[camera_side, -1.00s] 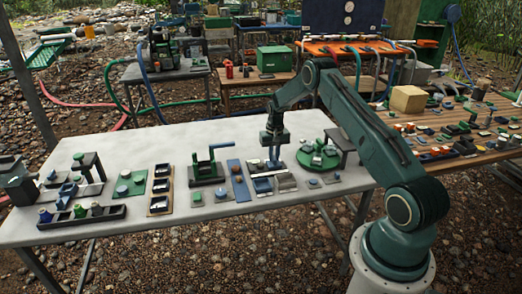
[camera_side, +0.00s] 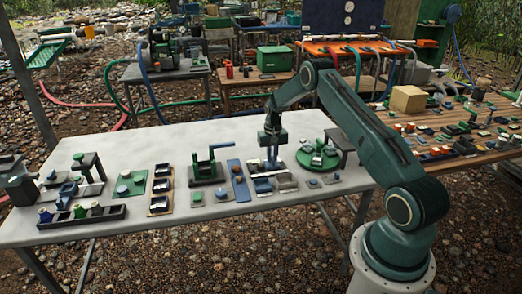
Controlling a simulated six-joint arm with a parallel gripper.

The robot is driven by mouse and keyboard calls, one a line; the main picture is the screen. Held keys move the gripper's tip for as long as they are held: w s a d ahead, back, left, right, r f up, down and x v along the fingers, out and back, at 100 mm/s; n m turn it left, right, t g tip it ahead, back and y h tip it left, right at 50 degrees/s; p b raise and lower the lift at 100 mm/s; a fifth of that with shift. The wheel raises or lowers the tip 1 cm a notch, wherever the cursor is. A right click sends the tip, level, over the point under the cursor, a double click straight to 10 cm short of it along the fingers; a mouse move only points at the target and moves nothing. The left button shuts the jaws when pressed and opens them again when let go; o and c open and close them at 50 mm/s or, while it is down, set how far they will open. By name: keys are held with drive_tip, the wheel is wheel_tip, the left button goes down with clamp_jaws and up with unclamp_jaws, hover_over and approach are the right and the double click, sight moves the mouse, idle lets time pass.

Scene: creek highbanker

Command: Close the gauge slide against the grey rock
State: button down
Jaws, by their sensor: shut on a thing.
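My gripper (camera_side: 272,161) points straight down over the gauge slide fixture near the front middle of the white table. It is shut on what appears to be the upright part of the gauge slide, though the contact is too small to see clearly. The gauge slide fixture (camera_side: 262,185) shows a blue block on a dark base under and just left of the fingers. A grey piece (camera_side: 286,182), possibly the grey rock, lies just right of the blue block. I cannot tell whether the slide touches it.
A blue strip (camera_side: 237,180) and a dark stand with a blue lever (camera_side: 206,170) lie left of my gripper. A round green turntable (camera_side: 318,157) stands close on the right. The back of the white table (camera_side: 190,138) is clear.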

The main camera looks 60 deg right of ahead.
drive_tip(key=shift+w+a, duration=0.7)
drive_tip(key=shift+w, duration=0.05)
drive_tip(key=c, duration=1.5)
unclamp_jaws()
drive_tip(key=shift+r, duration=0.1)
drive_tip(key=shift+r, duration=3.4)
